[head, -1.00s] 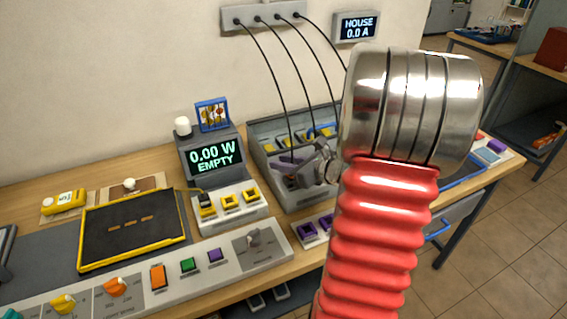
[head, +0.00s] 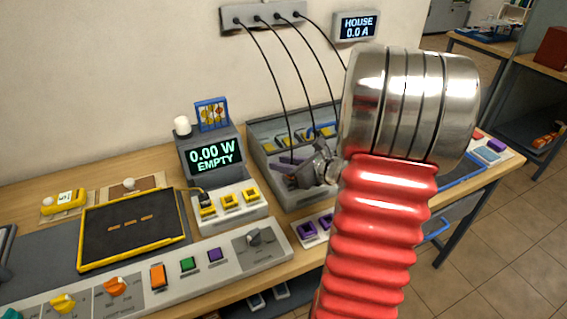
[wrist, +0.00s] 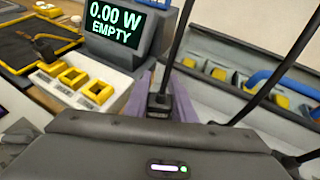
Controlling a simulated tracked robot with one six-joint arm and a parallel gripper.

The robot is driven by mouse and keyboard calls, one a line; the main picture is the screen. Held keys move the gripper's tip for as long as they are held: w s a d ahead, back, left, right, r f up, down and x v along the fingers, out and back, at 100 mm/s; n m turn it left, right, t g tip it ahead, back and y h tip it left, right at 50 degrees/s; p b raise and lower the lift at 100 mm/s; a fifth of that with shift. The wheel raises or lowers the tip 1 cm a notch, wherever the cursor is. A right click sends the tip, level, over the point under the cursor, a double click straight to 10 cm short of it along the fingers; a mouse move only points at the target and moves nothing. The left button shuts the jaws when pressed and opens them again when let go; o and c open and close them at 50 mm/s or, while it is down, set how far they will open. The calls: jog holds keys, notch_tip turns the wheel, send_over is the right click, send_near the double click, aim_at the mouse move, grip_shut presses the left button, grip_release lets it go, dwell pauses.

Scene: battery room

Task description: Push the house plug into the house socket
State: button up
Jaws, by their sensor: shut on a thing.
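My gripper (wrist: 161,102) has purple fingers, shut on a black plug (wrist: 159,104) with a black cable rising from it. In the head view my gripper (head: 287,170) is over the front part of the grey open-topped tray, and my red arm covers much of the right side. The plug's lower end is hidden, and I cannot tell whether it touches anything. Two purple sockets (head: 308,230) sit on a low block at the bench's front edge, in front of the tray. No label in view shows which socket is the house one. The wall display (head: 358,27) reads HOUSE 0.0 A.
The grey tray (head: 262,181) holds several yellow sockets along its back. Several black cables (head: 276,75) hang from a wall strip (head: 262,16) around my gripper. A meter (head: 215,157) reading 0.00 W EMPTY and a yellow socket block (head: 236,213) stand to the left.

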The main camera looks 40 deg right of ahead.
jog(key=shift+f, duration=0.25)
jog(key=o, duration=0.8)
jog(key=shift+s, duration=0.15)
jog(key=v, duration=1)
jog(key=shift+s+r, duration=0.2)
jog(key=shift+s, duration=0.15)
dwell(0.4)
dwell(0.7)
